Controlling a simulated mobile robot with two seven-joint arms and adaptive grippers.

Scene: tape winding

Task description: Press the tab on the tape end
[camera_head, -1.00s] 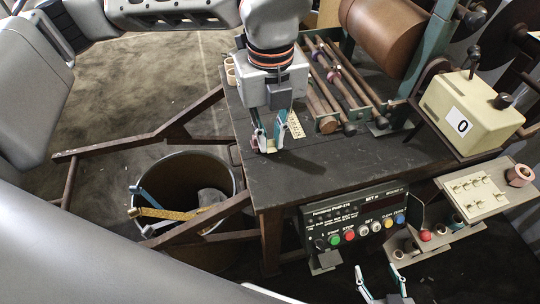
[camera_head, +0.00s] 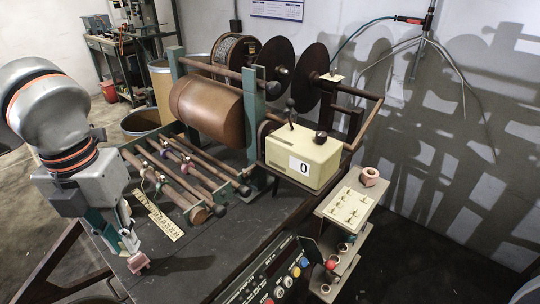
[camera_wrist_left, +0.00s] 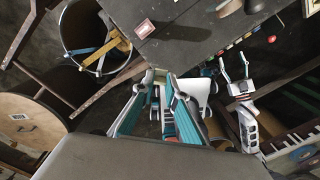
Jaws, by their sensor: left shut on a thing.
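My left gripper (camera_head: 130,250) points down at the near left corner of the dark workbench (camera_head: 175,265). In the left wrist view its teal fingers (camera_wrist_left: 160,78) are closed on a small pale piece (camera_wrist_left: 148,78), mostly hidden by the fingertips. A small pinkish-red block (camera_head: 138,263) is at the bench corner, close to the fingertips in the head view; the left wrist view shows it on the bench top (camera_wrist_left: 145,28). A pale printed strip (camera_head: 158,213) lies on the bench beside the gripper. My right gripper (camera_wrist_left: 237,68) is open and empty in the left wrist view.
Rods (camera_head: 185,172) lie behind the strip, before a large brown roll (camera_head: 207,108). A cream counter box (camera_head: 302,155) reads 0. A button panel (camera_head: 278,278) is on the bench front. A bin (camera_wrist_left: 95,35) with tools stands left of the bench.

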